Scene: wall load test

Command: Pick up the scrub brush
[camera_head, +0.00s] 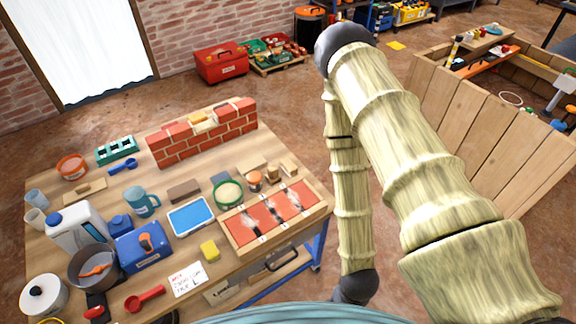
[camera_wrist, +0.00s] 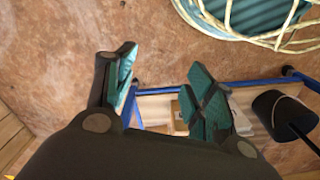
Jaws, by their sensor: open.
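I cannot pick out the scrub brush with certainty. A flat tan wooden piece with a raised grip (camera_head: 84,190) lies at the left of the wooden workbench (camera_head: 180,172), and a plain brown block (camera_head: 184,190) lies near its middle; I cannot tell whether either is the brush. My gripper (camera_wrist: 166,76) shows in the wrist view with its two teal-padded fingers apart and nothing between them. Bare floor and the workbench's blue frame (camera_wrist: 255,83) lie beyond the fingers. In the head view my arm folds down at the right of the workbench, and the gripper itself is not visible.
The workbench is crowded: a brick wall piece (camera_head: 204,134), a blue tray (camera_head: 191,217), a red-lined tray (camera_head: 240,242), a yellow sponge (camera_head: 209,250), a white jug (camera_head: 76,236) and a blue box (camera_head: 143,252). A wooden crate (camera_head: 470,125) stands right.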

